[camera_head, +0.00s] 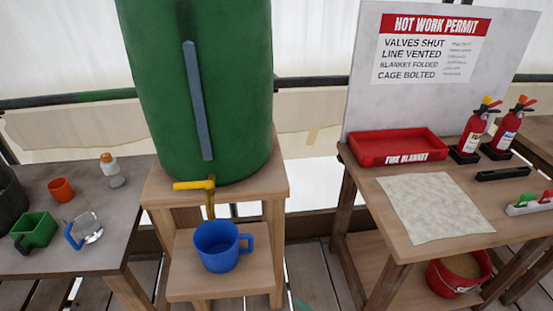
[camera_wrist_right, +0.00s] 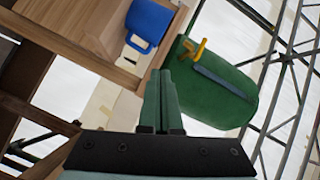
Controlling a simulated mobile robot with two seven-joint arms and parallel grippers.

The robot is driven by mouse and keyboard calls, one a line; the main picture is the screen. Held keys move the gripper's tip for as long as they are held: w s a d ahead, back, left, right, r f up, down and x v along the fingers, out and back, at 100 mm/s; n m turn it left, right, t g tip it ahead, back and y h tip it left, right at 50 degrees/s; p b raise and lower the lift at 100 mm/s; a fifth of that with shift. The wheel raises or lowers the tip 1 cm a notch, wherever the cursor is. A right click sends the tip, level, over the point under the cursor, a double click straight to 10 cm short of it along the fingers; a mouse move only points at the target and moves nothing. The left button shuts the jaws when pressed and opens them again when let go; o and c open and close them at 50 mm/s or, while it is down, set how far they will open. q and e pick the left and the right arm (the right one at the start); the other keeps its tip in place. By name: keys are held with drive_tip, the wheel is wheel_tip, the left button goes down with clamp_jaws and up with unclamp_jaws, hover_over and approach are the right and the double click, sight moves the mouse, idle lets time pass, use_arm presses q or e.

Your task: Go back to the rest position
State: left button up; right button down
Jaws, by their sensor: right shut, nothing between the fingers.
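My right gripper (camera_wrist_right: 160,78) shows in the right wrist view with its two green fingers pressed together and nothing between them. In the head view only a small green tip of it (camera_head: 303,304) shows at the bottom edge, in front of the barrel stand. Beyond the fingers in the wrist view are the green barrel (camera_wrist_right: 215,95) and the blue mug (camera_wrist_right: 150,22), both apart from them. My left gripper is in neither view.
The green barrel (camera_head: 205,90) with a yellow tap (camera_head: 193,185) stands on a wooden stand; the blue mug (camera_head: 218,245) is on its lower shelf. The left table (camera_head: 60,258) holds cups and a bottle. The right table (camera_head: 465,180) holds a red tray (camera_head: 385,160), a cloth (camera_head: 435,208) and extinguishers (camera_head: 474,135).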

drive_tip(key=s+d+f+n+g+h, duration=0.1)
drive_tip(key=s+d+f+n+h, duration=0.25)
drive_tip(key=d, duration=0.35)
drive_tip(key=s+d+f+n+g+h, duration=0.25)
drive_tip(key=d+f+n, duration=0.25)
drive_tip(key=d, duration=0.3)
drive_tip(key=s+d+f+n+g+h, duration=0.1)
drive_tip(key=s+d+f+n+h, duration=0.3)
drive_tip(key=d, duration=0.3)
drive_tip(key=w+a+r+m+t+y+p, duration=0.1)
drive_tip(key=a+m, duration=0.4)
drive_tip(key=a, duration=0.6)
drive_tip(key=shift+w+a+r+m+t+p, duration=0.25)
drive_tip(key=shift+r+m+t+p, duration=0.1)
drive_tip(key=shift+r+p, duration=0.25)
drive_tip(key=shift+f, duration=0.1)
